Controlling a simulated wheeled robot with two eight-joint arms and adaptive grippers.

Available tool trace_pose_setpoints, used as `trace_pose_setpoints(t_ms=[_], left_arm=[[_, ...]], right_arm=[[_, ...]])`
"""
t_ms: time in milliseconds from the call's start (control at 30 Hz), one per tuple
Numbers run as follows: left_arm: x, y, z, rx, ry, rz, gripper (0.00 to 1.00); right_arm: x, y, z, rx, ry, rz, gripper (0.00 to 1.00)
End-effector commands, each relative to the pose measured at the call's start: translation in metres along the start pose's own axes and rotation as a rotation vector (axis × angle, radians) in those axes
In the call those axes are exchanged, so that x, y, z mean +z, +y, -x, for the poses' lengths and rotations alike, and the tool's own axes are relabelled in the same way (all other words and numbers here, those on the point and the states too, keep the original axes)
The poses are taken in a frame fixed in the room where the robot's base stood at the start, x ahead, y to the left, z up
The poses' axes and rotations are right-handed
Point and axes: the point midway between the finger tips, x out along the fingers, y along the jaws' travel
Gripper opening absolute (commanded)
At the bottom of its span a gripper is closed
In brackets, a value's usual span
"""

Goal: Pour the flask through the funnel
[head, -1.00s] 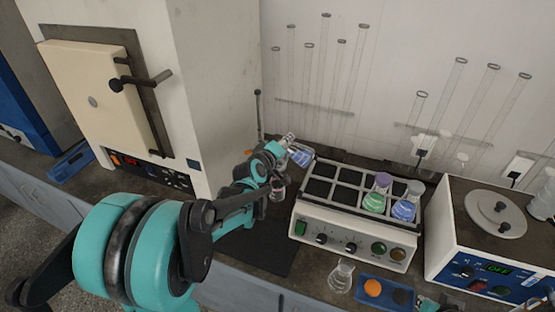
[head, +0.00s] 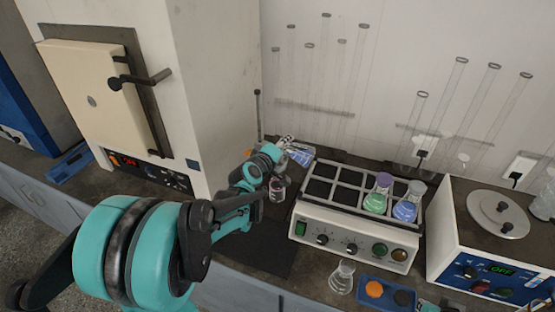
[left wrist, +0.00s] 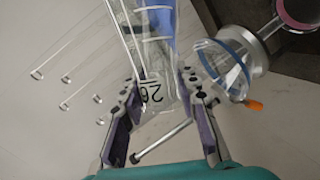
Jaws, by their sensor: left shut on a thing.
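My left gripper (head: 287,144) is shut on a clear glass flask (head: 300,155) holding blue liquid, near the furnace's right side. In the left wrist view the flask (left wrist: 155,62) lies between the fingers (left wrist: 165,105), with printed marks on its glass and blue liquid toward the top of the picture. A clear glass cone with a blue rim line, seemingly the funnel (left wrist: 228,65), is close to its right; I cannot tell whether they touch. In the head view my arm hides the funnel. A teal piece at the bottom edge may belong to my right gripper (head: 428,306).
A rack heater (head: 352,232) holds a green flask (head: 377,197) and a blue flask (head: 408,205). An empty flask (head: 341,277) stands in front beside a blue tray (head: 386,303). The furnace (head: 100,95) is at left, another instrument (head: 500,260) at right. Glass tubes (head: 318,85) line the wall.

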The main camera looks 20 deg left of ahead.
Motion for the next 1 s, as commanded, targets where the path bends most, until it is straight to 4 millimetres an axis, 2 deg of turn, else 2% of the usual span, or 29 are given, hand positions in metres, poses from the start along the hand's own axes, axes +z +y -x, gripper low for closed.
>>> trace_pose_setpoints(t_ms=[1000], left_arm=[[-0.0023,0.0024,0.0013,0.051,-0.018,0.125,0.00]], right_arm=[[0.0031,0.0000,-0.0044,0.000,0.000,0.000,0.00]])
